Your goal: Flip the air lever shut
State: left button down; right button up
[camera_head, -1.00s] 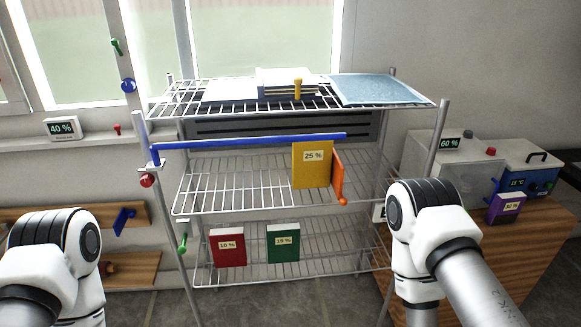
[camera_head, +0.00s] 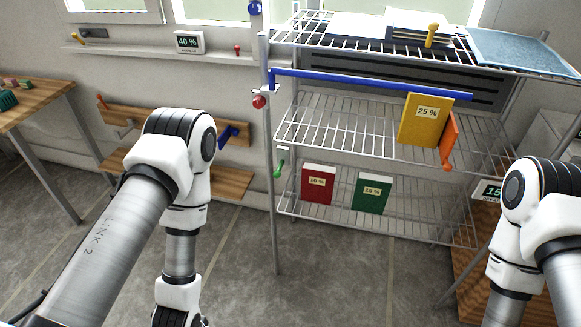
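No lever is labelled as air, so I cannot tell which one it is. A long blue bar (camera_head: 370,83) runs level across the front of the wire rack, joined to its left post. A red knob (camera_head: 259,102) sits just below its left end. A small green lever (camera_head: 279,169) is lower on that post. An orange handle (camera_head: 449,140) stands beside the yellow book on the middle shelf. A blue piece (camera_head: 229,137) hangs on the wooden wall board. My arms show at lower left and lower right, but both grippers are out of frame.
The rack holds a yellow book (camera_head: 425,121), a red book (camera_head: 318,184) and a green book (camera_head: 372,193). A wooden table (camera_head: 36,105) stands at left. A 40 % display (camera_head: 188,42) is on the wall ledge. The floor (camera_head: 330,275) before the rack is clear.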

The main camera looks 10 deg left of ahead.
aim_at(277, 173)
jog(key=i+l, duration=0.3)
jog(key=l, duration=0.15)
jog(key=i+l+u, duration=0.1)
jog(key=i+l, duration=0.25)
